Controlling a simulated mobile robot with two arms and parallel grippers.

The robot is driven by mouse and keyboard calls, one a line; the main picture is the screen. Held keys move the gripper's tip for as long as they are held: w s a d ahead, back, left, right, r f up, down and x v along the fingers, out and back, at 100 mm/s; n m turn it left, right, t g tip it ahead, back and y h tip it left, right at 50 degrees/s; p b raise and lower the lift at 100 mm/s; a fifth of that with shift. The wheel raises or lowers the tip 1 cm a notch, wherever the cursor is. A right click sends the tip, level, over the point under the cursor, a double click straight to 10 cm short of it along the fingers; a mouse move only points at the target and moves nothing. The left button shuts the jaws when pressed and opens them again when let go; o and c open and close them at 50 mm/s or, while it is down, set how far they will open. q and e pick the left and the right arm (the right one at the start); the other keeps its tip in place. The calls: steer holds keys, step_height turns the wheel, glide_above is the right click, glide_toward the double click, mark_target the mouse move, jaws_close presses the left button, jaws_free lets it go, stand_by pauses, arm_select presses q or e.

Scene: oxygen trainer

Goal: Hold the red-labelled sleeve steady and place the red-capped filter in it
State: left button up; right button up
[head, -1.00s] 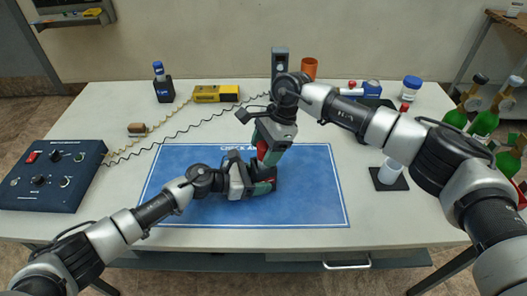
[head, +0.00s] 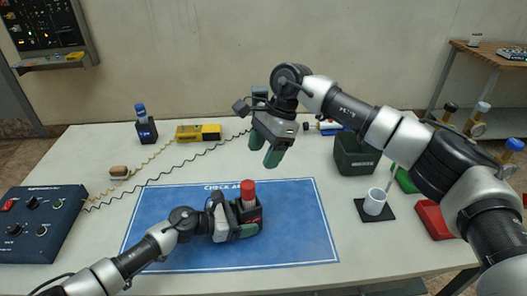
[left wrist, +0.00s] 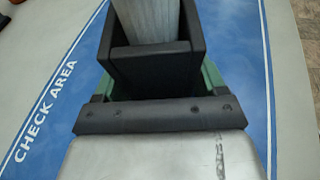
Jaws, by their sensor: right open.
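The dark sleeve (head: 256,213), with a bit of red label showing, stands on the blue check-area mat (head: 290,235). My left gripper (head: 246,219) is shut around it. The red-capped filter (head: 247,191) stands upright in the sleeve, its red cap above the rim. In the left wrist view, the filter's grey ribbed body (left wrist: 147,20) sits inside the black sleeve walls (left wrist: 192,60), with green finger pads on both sides; the cap is out of that view. My right gripper (head: 266,148) is open and empty, above and slightly right of the cap, apart from it.
A blue control box (head: 42,225) with coiled wires stands at left. A blue-capped bottle (head: 146,128) and a yellow device (head: 198,132) stand at the back. A dark green bin (head: 355,155) and a white cup (head: 374,203) are right of the mat. The mat's right part is clear.

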arm_select(q)
steer(key=shift+o, duration=1.4)
steer(key=shift+a, duration=0.1)
